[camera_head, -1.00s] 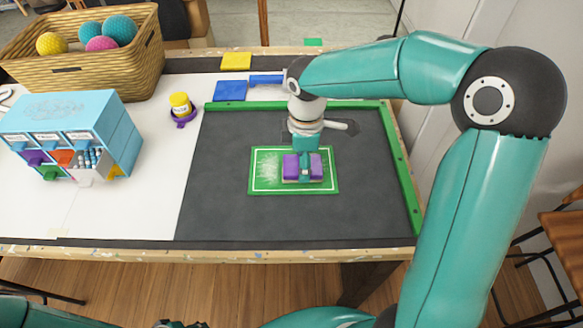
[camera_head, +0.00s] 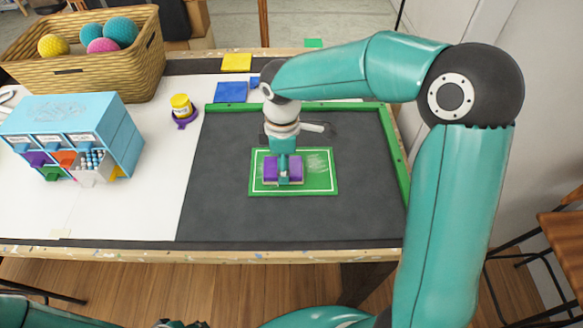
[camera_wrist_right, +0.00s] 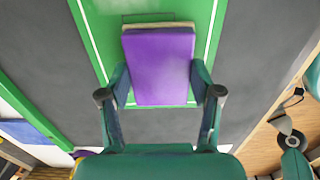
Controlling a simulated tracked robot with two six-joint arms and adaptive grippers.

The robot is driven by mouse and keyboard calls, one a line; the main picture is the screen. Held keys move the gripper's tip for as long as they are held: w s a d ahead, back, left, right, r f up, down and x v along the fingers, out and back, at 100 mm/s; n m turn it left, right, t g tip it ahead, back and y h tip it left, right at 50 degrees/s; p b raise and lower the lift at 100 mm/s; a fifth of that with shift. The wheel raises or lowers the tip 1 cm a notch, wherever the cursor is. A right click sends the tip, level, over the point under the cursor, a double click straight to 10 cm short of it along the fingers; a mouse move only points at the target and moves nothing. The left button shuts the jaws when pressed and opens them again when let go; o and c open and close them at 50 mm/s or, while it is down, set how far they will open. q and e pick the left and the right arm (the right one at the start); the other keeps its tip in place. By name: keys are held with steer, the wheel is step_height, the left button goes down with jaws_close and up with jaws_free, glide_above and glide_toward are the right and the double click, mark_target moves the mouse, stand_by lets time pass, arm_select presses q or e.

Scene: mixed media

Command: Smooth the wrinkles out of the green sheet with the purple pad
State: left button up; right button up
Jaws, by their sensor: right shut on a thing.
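The green sheet (camera_head: 325,186) has a white border line and lies flat on the dark grey mat. Faint pale marks show on its right half. The purple pad (camera_head: 296,171) rests over its left half and hides that part; I cannot tell whether marks lie under it. My right gripper (camera_head: 283,172) points down and is shut on the pad. In the right wrist view the two fingers (camera_wrist_right: 160,90) grip the pad (camera_wrist_right: 160,65) from both sides, above the green sheet (camera_wrist_right: 88,10). My left gripper is not clearly seen; only teal arm parts show at the lower left.
The dark mat (camera_head: 225,215) has green strips (camera_head: 394,150) along its back and right edges. A blue drawer box (camera_head: 75,120), a yellow-lidded pot (camera_head: 181,105) and a wicker basket of balls (camera_head: 85,75) stand left. Blue (camera_head: 231,92) and yellow (camera_head: 236,62) squares lie behind.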

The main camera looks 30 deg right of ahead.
mark_target(303, 170)
steer(key=shift+f, duration=0.1)
steer(key=shift+s+d, duration=0.4)
steer(key=shift+d, duration=0.25)
steer(key=shift+s+d, duration=0.35)
steer(key=shift+d, duration=0.3)
steer(key=shift+s+d, duration=0.4)
steer(key=shift+d, duration=0.25)
steer(key=shift+r, duration=0.2)
steer(key=shift+r+p, duration=0.75)
steer(key=shift+r, duration=0.25)
steer(key=shift+w, duration=0.1)
